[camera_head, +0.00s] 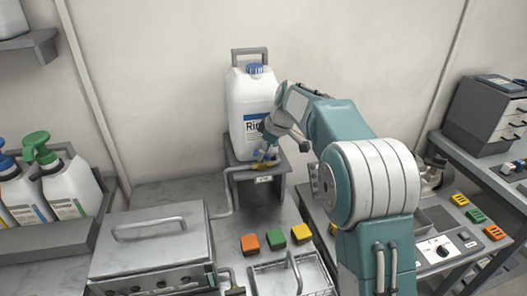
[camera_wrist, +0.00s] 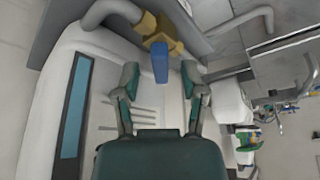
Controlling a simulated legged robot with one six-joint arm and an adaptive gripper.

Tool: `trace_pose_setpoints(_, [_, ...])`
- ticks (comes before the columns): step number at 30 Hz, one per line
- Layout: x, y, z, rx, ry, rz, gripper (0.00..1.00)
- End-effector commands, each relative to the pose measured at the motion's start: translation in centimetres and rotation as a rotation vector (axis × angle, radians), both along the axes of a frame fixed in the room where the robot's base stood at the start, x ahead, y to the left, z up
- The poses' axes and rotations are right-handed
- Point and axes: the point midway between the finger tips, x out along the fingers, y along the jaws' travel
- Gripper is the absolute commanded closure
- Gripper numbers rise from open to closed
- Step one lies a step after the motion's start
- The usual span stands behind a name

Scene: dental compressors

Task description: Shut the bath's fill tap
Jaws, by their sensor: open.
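A brass tap (camera_head: 265,163) sits at the foot of a white jug (camera_head: 249,105) with a blue cap. In the wrist view the tap has a yellow brass body (camera_wrist: 162,34) and a blue lever (camera_wrist: 160,62). My gripper (camera_wrist: 160,72) is open, its two fingers on either side of the lever's end, with gaps visible; I cannot tell whether the lever is within their depth. In the head view my gripper (camera_head: 271,148) is at the tap and partly hides it. A lidded metal box (camera_head: 150,240), seemingly the bath, stands at lower left.
The jug stands on a small grey stand (camera_head: 270,178). A thin pipe (camera_head: 231,195) runs down from it beside the metal box. Orange, green and yellow blocks (camera_head: 275,238) and a wire basket (camera_head: 290,275) lie in front. Pump bottles (camera_head: 62,180) stand at left.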

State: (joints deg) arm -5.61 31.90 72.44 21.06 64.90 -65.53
Motion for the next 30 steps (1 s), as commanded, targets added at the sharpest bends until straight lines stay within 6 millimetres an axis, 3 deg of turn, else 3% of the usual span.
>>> trace_pose_setpoints(7, [0.03, 0.08, -0.16, 0.0, 0.0, 0.0, 0.46])
trace_pose_setpoints(8, [0.03, 0.08, -0.16, 0.0, 0.0, 0.0, 0.5])
trace_pose_setpoints(11, [0.03, 0.08, -0.15, 0.0, 0.0, 0.0, 0.95])
trace_pose_setpoints(12, [0.03, 0.08, -0.14, 0.0, 0.0, 0.0, 1.0])
trace_pose_setpoints(30, [0.01, 0.14, -0.23, -0.002, 0.0, -0.112, 1.0])
